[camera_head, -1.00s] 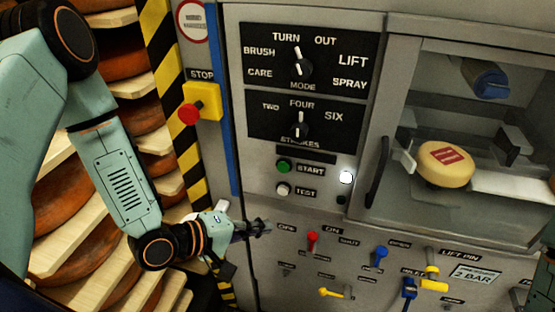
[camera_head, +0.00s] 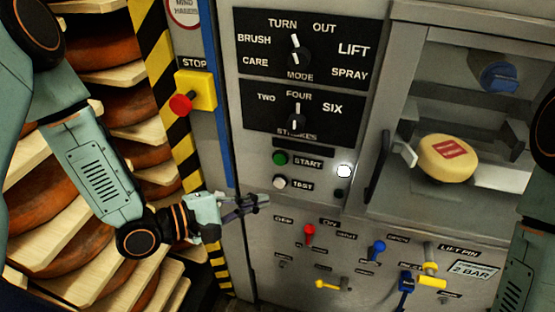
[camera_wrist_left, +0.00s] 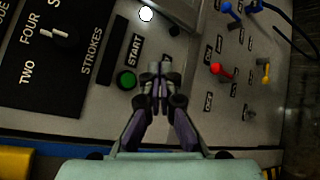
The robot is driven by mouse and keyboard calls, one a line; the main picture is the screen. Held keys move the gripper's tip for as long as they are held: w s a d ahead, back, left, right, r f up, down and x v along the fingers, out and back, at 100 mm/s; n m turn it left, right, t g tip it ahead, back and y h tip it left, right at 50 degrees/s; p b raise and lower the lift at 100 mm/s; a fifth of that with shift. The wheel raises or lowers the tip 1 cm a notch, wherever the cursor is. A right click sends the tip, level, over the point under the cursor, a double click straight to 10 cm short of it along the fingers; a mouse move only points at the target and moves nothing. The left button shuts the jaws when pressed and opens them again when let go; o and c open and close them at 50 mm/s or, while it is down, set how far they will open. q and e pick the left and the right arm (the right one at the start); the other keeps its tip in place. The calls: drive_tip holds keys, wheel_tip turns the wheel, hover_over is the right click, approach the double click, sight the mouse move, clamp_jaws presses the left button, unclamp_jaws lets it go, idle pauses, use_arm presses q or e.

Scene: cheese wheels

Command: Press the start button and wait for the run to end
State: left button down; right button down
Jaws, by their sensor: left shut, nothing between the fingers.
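The green start button (camera_head: 280,158) sits on the grey machine panel beside its START label. It also shows in the left wrist view (camera_wrist_left: 126,79), just left of my fingertips. My left gripper (camera_head: 262,200) is shut and empty, below and left of the start button and the white test button (camera_head: 280,182), apart from the start button. In the wrist view the closed fingers (camera_wrist_left: 158,70) cover the area where the test button would be. A white lamp (camera_head: 344,171) is lit right of the buttons. My right gripper is out of view; part of my right arm shows at the right edge.
A red stop button (camera_head: 181,104) on a yellow box is at the left. The mode knob (camera_head: 299,55) and strokes knob (camera_head: 297,118) are above. Coloured valves, including a red one (camera_head: 309,233), are below. A cheese wheel (camera_head: 447,158) sits inside the chamber.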

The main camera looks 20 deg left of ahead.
sight(280, 160)
use_arm(q)
drive_tip(key=w+b, duration=0.3)
drive_tip(key=w, duration=0.6)
drive_tip(key=shift+d, duration=0.25)
drive_tip(key=shift+w+f, duration=0.15)
drive_tip(key=shift+w, duration=0.1)
drive_tip(key=shift+s, duration=0.2)
idle(0.3)
drive_tip(key=shift+w, duration=0.2)
drive_tip(key=shift+s, duration=0.15)
idle(0.3)
